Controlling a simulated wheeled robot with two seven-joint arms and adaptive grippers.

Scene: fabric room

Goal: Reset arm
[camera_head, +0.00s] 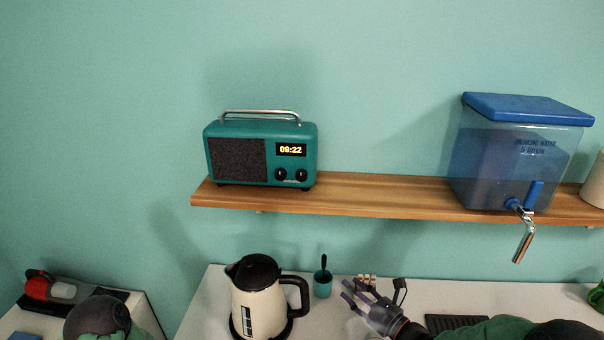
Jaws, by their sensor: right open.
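My right gripper (361,296) is open above the white counter (210,305), at the lower middle of the head view. Its arm comes in from the lower right. I see nothing between its fingers. It appears to the right of a small teal cup (322,284) and a cream kettle (258,300), apart from both. My left gripper is not in view; a dark and green part at the bottom left looks like my left arm.
A wooden shelf (390,194) above the counter holds a teal radio (238,158) and a blue water dispenser (510,160), whose tap hangs over the shelf's front edge. A dark slatted tray (455,322) lies right of the gripper. A red and grey object (45,288) sits at lower left.

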